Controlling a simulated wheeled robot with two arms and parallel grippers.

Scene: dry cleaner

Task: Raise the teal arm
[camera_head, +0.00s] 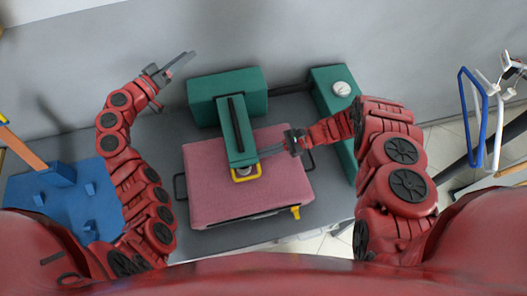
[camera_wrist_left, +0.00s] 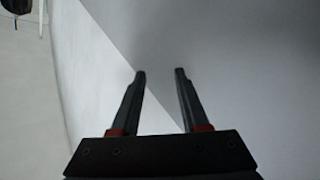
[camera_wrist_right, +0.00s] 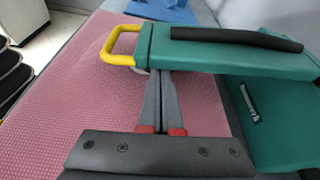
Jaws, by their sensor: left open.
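The teal arm (camera_head: 235,128), with a black strip along its top and a yellow loop handle (camera_head: 247,174) at its front end, lies low over a pink pad (camera_head: 202,180). It reaches forward from a teal block (camera_head: 242,82). My right gripper (camera_head: 270,151) is at the arm's right side near the handle. In the right wrist view its fingers (camera_wrist_right: 161,85) are together and their tips go under the teal arm's edge (camera_wrist_right: 215,58); nothing shows between them. Whether they touch the arm is hidden. My left gripper (camera_head: 180,65) is open and empty, raised near the back wall.
A teal box with a round gauge (camera_head: 341,88) stands at the back right. A blue board (camera_head: 60,200) lies on the left. Blue and white hangers (camera_head: 472,110) hang at the far right. The grey tabletop (camera_head: 170,130) is bare left of the pad.

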